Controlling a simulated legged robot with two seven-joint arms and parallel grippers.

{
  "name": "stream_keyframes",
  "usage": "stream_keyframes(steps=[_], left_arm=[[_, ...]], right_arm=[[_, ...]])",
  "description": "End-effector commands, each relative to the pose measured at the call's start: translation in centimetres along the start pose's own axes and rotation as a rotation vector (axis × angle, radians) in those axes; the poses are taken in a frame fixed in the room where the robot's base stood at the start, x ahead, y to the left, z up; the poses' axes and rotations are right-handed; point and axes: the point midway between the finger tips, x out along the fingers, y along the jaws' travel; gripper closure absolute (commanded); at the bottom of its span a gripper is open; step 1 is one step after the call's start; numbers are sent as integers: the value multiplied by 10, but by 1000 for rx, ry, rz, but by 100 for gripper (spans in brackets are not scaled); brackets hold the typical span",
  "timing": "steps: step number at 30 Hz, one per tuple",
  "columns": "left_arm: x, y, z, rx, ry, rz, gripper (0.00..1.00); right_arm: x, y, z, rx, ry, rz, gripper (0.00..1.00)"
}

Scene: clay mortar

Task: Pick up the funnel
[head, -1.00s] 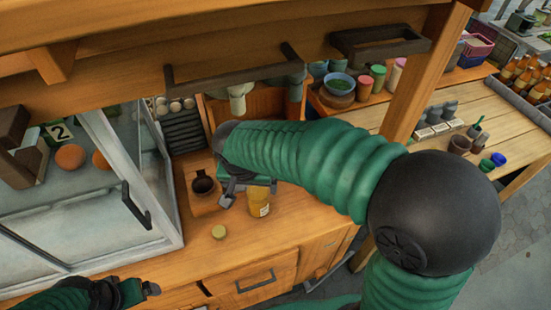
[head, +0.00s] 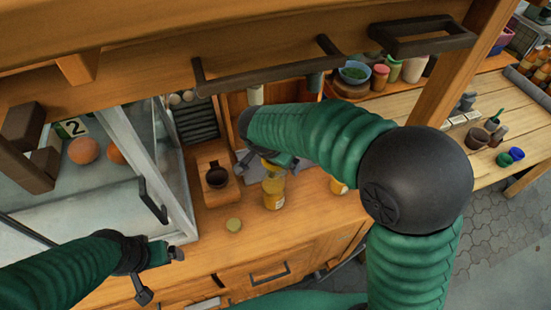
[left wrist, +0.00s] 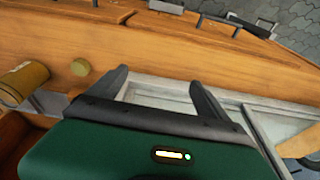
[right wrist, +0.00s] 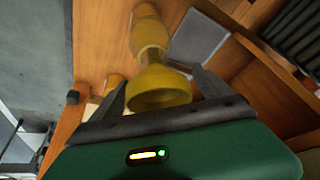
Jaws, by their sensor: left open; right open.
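The yellow funnel (right wrist: 160,88) has its wide mouth toward my right wrist camera, its narrow end toward a yellow jar (right wrist: 147,28). In the head view, part of the funnel (head: 270,167) shows over the jar (head: 273,192), mostly hidden by my right arm. My right gripper (right wrist: 160,80) is open, with one finger on each side of the funnel; contact cannot be told. My left gripper (head: 160,272) is open and empty near the counter's front edge, left of the jar.
A round lid (head: 233,225) lies on the wooden counter left of the jar. A dark cup (head: 216,178) sits in a wooden holder behind it. A glass case (head: 170,180) stands at the left. A shelf beam with dark rails (head: 270,78) hangs above.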

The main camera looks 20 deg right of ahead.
Motion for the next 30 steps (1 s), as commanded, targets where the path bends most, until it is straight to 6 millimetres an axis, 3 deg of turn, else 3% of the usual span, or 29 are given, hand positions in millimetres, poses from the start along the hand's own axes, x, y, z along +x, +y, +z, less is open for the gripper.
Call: stream_keyframes(steps=[4, 18, 30], left_arm=[[0, 0, 0, 0, 0, 0, 11], [0, 0, 0, 0, 0, 0, 11], [0, 0, 0, 0, 0, 0, 11]], right_arm=[[-1, 0, 0, 0, 1, -1, 12], [0, 0, 0, 0, 0, 1, 74], [-9, -1, -4, 1, 2, -1, 75]])
